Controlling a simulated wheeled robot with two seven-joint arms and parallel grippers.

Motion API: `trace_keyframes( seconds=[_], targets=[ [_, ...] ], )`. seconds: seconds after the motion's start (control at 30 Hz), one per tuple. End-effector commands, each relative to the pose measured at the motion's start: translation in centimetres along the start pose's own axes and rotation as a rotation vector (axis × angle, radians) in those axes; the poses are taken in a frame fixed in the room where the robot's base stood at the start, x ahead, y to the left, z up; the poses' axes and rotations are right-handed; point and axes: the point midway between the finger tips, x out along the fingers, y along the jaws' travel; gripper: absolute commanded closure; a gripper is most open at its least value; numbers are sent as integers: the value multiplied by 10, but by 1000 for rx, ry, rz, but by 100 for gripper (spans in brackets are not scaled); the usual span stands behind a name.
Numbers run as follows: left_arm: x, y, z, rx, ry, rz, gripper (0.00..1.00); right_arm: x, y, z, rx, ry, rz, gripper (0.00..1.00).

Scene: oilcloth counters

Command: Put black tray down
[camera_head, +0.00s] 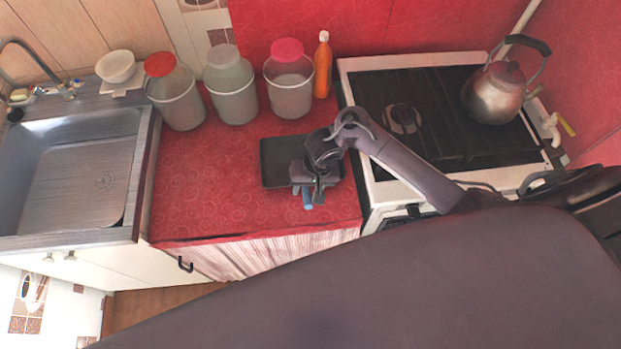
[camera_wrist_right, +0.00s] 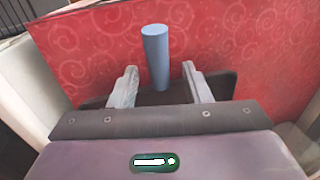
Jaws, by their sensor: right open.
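The black tray (camera_head: 275,162) lies on the red counter, left of the stove. My right arm and gripper cover its right part in the head view. My right gripper (camera_head: 313,193) is open above the tray's front right edge. In the right wrist view, the open fingers (camera_wrist_right: 160,74) stand on either side of a blue cylinder (camera_wrist_right: 156,52), with a gap on each side. The dark tray (camera_wrist_right: 222,86) shows behind and beside the fingers. The blue cylinder (camera_head: 308,204) also shows by the fingertips in the head view; whether it joins the tray is unclear. My left gripper is not seen.
Several things stand along the back: jars with a red lid (camera_head: 159,64), a pale lid (camera_head: 223,55) and a pink lid (camera_head: 287,50), and an orange bottle (camera_head: 323,70). A stove (camera_head: 430,110) with a kettle (camera_head: 494,95) is at right, a sink (camera_head: 75,175) at left. The counter left of the tray is clear.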

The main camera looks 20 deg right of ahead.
Motion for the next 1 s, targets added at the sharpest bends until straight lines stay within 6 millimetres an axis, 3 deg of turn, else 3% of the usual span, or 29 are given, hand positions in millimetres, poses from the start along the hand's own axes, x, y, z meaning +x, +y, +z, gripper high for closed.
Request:
trace_keyframes(
  seconds=[0.23,0.47,0.7,1.0],
  targets=[
    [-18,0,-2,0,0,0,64,-51,-1,-1,-3,5,-1,56],
    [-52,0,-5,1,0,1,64,-101,0,-1,-4,4,4,56],
    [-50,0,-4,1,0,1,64,-114,0,-1,-3,4,2,56],
    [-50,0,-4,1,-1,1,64,-115,0,0,-1,0,0,56]
  ],
)
